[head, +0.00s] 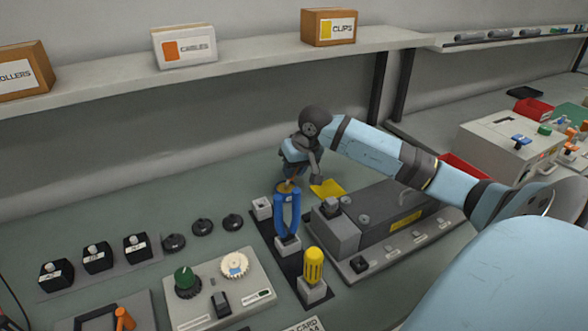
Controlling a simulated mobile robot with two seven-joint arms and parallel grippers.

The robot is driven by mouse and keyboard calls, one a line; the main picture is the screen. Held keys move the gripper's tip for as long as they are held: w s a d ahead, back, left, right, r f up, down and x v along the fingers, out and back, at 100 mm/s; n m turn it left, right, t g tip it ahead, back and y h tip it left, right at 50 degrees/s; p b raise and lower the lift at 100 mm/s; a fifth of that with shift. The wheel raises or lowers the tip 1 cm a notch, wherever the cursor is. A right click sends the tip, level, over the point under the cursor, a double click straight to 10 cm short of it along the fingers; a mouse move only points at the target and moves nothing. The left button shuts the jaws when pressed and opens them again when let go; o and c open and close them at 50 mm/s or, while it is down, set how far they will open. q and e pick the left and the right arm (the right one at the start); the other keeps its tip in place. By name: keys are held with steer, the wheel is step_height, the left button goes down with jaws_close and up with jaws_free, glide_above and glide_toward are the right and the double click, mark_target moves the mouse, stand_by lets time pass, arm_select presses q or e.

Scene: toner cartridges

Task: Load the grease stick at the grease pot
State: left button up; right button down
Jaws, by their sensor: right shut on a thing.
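My right gripper (294,173) is at the back of the workbench, pointing down, shut on a thin stick that is mostly hidden by the gripper and hard to make out. Just under it is a small round amber-coloured top (288,188), which looks like the grease pot. I cannot tell whether the stick touches the grease. My left gripper is not in view.
A pale holder block (262,208) is to the left. A grey machine (384,217) is at the right. A shelf (220,64) runs above.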

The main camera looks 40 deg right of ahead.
steer(key=shift+f, duration=0.1)
steer(key=shift+r+p, duration=0.3)
steer(key=shift+r, duration=0.35)
steer(key=shift+r+p, duration=0.5)
steer(key=shift+r, duration=0.9)
steer(key=shift+r+p, duration=0.5)
steer(key=shift+r, duration=0.95)
